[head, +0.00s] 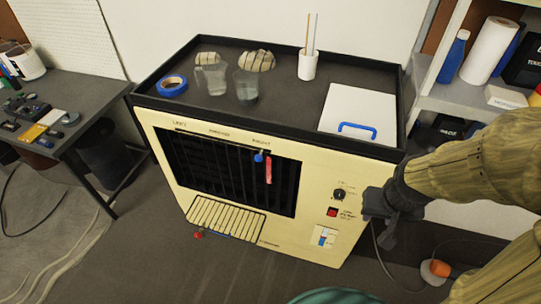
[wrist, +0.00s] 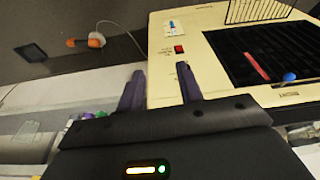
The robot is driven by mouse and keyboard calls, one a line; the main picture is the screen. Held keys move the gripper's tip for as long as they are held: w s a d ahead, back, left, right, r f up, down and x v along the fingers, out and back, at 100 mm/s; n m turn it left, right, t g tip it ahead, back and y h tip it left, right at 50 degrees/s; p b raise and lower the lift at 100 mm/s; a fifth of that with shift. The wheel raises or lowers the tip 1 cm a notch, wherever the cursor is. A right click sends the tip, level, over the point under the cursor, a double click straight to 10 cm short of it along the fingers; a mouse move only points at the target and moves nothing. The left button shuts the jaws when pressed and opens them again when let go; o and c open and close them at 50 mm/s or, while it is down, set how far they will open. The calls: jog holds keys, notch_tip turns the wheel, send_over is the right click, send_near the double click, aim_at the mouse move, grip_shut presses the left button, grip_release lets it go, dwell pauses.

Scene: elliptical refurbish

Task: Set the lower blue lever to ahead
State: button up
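The cream machine (head: 300,222) has a small white plate low on its front right with a blue lever (head: 322,240) on it; the lever also shows in the wrist view (wrist: 172,25). The plate's markings are too small to read, so I cannot tell the lever's setting. A second blue knob (head: 259,157) sits higher, by the dark grille, beside a red bar (head: 268,171). My gripper (head: 376,222) is right of the lever, near the machine's right edge and apart from the lever. In the wrist view its fingers (wrist: 160,76) are spread with nothing between them.
A black dial (head: 339,194) and a red switch (head: 331,212) sit above the lever plate. A wire rack (head: 226,217) juts from the front, with a red knob (head: 198,234) below it. An orange plug (head: 440,268) and cable lie on the floor at right. Shelves stand behind my arm.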

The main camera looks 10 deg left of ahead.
jog(key=shift+o, duration=0.8)
jog(key=w+a+f+n+t+y+b, duration=0.1)
jog(key=w+a+f+t+b, duration=0.35)
jog(key=a, duration=0.55)
jog(key=w+a+f+t+y+b, duration=0.1)
jog(key=w+a+f+t+b, duration=0.2)
jog(key=w+a+f+b, duration=0.5)
jog(key=s+a+r+n+t+b, duration=0.1)
jog(key=s+a+n+t+b, duration=0.1)
jog(key=s+a+t, duration=0.5)
jog(key=s+a+b, duration=0.1)
jog(key=s+a, duration=0.1)
jog(key=a, duration=0.4)
jog(key=shift+s+a+n+t+b, duration=0.2)
jog(key=shift+s+n+t+b, duration=0.1)
jog(key=shift+s+t+b, duration=0.1)
jog(key=shift+w, duration=0.1)
